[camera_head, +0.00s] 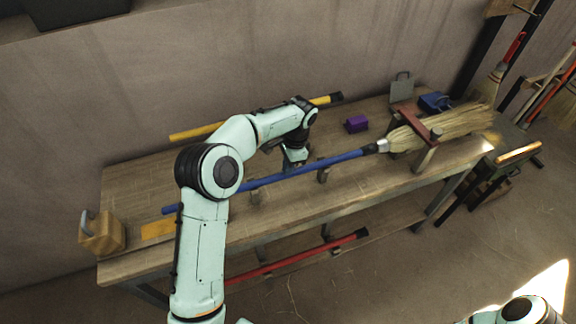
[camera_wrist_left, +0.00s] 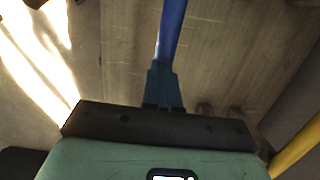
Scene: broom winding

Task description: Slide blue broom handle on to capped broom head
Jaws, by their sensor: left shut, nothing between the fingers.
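The blue broom handle (camera_head: 335,160) lies along the workbench, resting on small supports. Its right end meets the dark cap (camera_head: 371,149) of the straw broom head (camera_head: 455,124); how far it sits on the cap cannot be told. The broom head lies with its bristles to the right, under a red clamp bar (camera_head: 408,121). My left gripper (camera_head: 294,163) points down at the handle's middle part, shut and empty. In the left wrist view, the shut fingers (camera_wrist_left: 163,85) line up with the blue handle (camera_wrist_left: 171,28). My right gripper is out of view.
A yellow handle (camera_head: 195,131) lies at the bench's back, behind my left arm. A purple block (camera_head: 356,123), a blue dustpan (camera_head: 435,102) and a wooden block (camera_head: 101,232) stand on the workbench (camera_head: 140,178). A red handle (camera_head: 300,258) lies below the bench.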

